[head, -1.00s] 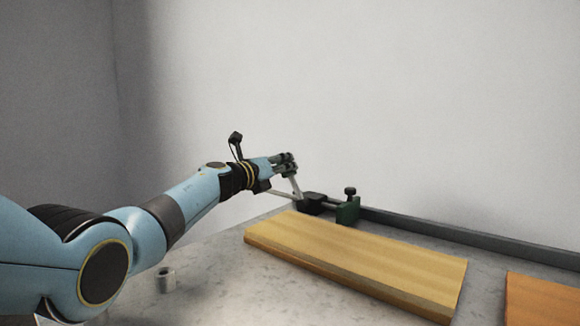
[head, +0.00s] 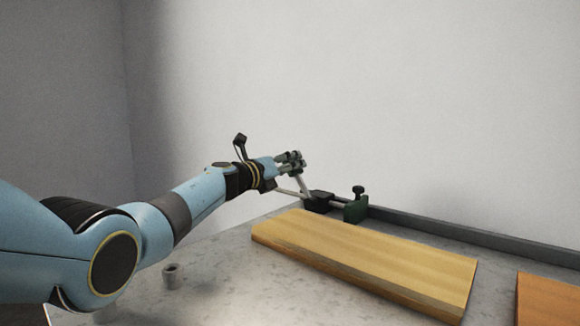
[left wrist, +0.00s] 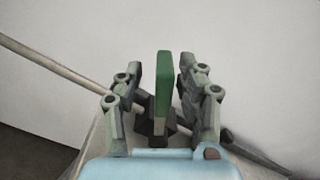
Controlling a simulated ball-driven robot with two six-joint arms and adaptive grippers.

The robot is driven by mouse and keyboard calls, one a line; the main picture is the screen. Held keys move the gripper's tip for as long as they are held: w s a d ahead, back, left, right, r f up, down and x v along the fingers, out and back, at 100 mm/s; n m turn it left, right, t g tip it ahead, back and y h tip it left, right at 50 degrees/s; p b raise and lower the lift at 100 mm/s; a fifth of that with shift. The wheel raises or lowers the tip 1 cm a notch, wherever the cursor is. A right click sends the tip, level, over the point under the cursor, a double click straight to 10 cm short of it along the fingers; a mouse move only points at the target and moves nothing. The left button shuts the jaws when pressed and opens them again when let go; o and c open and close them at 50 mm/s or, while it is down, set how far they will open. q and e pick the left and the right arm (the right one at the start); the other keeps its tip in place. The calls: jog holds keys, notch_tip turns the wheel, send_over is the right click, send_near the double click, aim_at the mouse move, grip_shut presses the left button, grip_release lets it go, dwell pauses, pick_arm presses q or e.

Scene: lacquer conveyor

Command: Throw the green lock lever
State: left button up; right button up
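The lock lever's green handle (left wrist: 164,85) stands upright in the left wrist view, between the two fingers of my left gripper (left wrist: 161,85). The fingers are apart, with a gap showing on both sides of the handle. In the head view my left gripper (head: 291,161) is at the top of the lever's pale shaft (head: 304,187), which rises at a tilt from a dark block (head: 319,201). The green handle is hidden by the fingers in the head view. My right gripper is not in view.
A green clamp with a knob (head: 356,209) stands right of the dark block, by a grey rail (head: 440,232). A yellow wooden board (head: 370,262) lies in front, an orange board (head: 547,300) at the right.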

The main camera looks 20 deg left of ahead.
pick_arm(q)
jog(key=shift+r, duration=0.15)
notch_tip(320, 180, up, 10)
jog(key=shift+f, duration=0.1)
dwell(0.3)
